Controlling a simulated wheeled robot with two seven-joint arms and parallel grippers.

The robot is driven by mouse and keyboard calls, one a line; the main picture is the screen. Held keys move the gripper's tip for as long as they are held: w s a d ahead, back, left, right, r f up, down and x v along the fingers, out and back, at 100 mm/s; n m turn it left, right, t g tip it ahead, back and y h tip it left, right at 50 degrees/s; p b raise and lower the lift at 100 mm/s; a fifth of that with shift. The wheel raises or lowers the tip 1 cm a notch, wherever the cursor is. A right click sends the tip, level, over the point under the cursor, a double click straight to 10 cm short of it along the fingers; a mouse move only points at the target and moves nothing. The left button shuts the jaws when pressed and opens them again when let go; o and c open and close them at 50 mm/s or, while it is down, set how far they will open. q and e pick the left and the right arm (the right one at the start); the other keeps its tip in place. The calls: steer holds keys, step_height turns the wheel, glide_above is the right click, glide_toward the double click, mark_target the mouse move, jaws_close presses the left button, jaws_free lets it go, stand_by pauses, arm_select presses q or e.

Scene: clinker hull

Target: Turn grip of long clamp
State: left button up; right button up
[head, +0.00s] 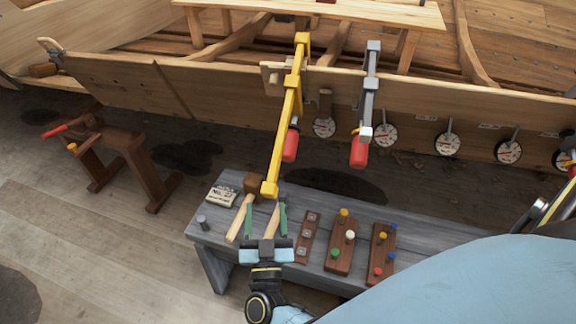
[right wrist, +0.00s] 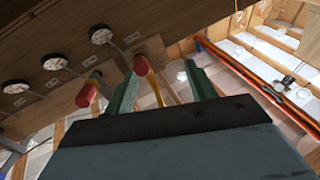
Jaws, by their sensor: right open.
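The long clamp (head: 285,120) is yellow. It hangs from the plank edge of the hull, and its bar slants down toward the bench. Its red grip (head: 290,145) sits beside the bar, below the plank. My right gripper (head: 266,212) has green fingers spread apart with nothing between them, in front of and below the clamp in the head view. In the right wrist view the red grip (right wrist: 140,65) and the yellow bar (right wrist: 154,88) show between the fingertips (right wrist: 160,75), with the grip nearer the left finger. They look apart. My left gripper is not in view.
A grey clamp (head: 369,90) with a red grip hangs to the right. Several round dials (head: 447,143) line the plank. The grey bench (head: 215,238) holds a mallet (head: 256,182), a card and peg blocks (head: 340,250). A brown wooden stand (head: 125,140) is left.

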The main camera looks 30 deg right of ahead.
mark_target(286, 160)
steer(key=w+d+r+m+g+h, duration=0.1)
steer(key=w+d+r, duration=0.1)
steer(key=d, duration=0.1)
steer(key=w+d+r+m+h, duration=0.1)
steer(key=w+d+r+h, duration=0.1)
steer(key=d+r, duration=0.1)
steer(key=w+d+r+m+g+h+b, duration=0.1)
steer(key=w+d+r+m+h, duration=0.1)
steer(key=w+d, duration=0.1)
steer(key=shift+d+r+g, duration=0.25)
steer(key=shift+d+g, duration=0.05)
steer(key=shift+d, duration=0.15)
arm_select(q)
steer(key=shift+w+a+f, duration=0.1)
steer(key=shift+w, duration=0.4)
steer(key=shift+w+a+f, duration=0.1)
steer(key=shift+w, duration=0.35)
arm_select(e)
steer(key=shift+w+d+r, duration=0.25)
steer(key=shift+w+d, duration=0.15)
steer(key=shift+d, duration=0.05)
steer(key=shift+c, duration=0.5)
steer(key=c, duration=0.9)
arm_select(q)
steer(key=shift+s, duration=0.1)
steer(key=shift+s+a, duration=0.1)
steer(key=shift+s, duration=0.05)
arm_select(e)
steer(key=shift+m, duration=0.4)
